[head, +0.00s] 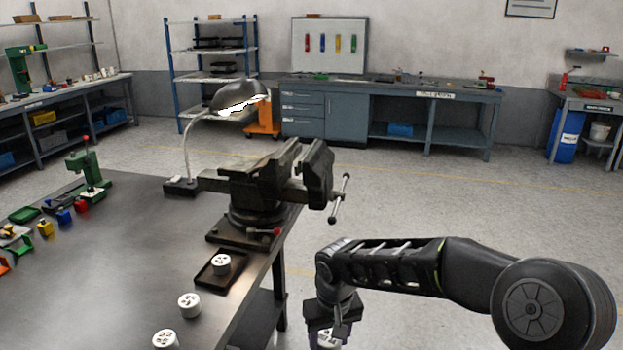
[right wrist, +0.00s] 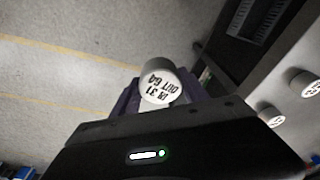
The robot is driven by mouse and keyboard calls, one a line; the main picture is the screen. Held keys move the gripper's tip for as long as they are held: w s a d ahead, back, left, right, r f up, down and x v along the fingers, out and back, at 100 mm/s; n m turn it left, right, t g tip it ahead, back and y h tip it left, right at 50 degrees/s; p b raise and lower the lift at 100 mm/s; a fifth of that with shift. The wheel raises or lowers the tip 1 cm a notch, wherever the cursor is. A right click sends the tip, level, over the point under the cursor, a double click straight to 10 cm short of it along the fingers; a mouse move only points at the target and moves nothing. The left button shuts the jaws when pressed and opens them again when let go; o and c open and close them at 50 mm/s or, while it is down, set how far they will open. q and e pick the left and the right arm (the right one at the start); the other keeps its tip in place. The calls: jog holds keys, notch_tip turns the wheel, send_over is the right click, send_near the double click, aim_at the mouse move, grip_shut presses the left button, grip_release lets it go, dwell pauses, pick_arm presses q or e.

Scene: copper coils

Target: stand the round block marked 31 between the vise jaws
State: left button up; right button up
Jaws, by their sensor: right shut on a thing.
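The round block marked 31 (right wrist: 156,84) is white, with "IN 31 OUT 64" on its face in the right wrist view. My right gripper (right wrist: 152,101) is shut on it. In the head view the right gripper (head: 332,326) hangs low, off the table's right side and over the floor, with the block (head: 328,342) partly seen at the bottom edge. The dark vise (head: 258,192) is bolted at the table's right corner, above and left of the gripper. Its jaws stand apart, and I see nothing between them. My left gripper is out of view.
A white round block (head: 221,264) sits on a small dark tray (head: 203,282) before the vise. Two more blocks, one (head: 190,305) behind the other (head: 166,339), stand on the table (head: 110,270). A lamp (head: 238,95) leans close behind the vise. The vise handle (head: 339,198) sticks out right.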

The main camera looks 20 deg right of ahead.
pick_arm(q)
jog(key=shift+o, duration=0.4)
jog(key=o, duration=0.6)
pick_arm(e)
jog(key=s+f, duration=0.4)
jog(key=f, duration=1)
jog(key=shift+f, duration=0.4)
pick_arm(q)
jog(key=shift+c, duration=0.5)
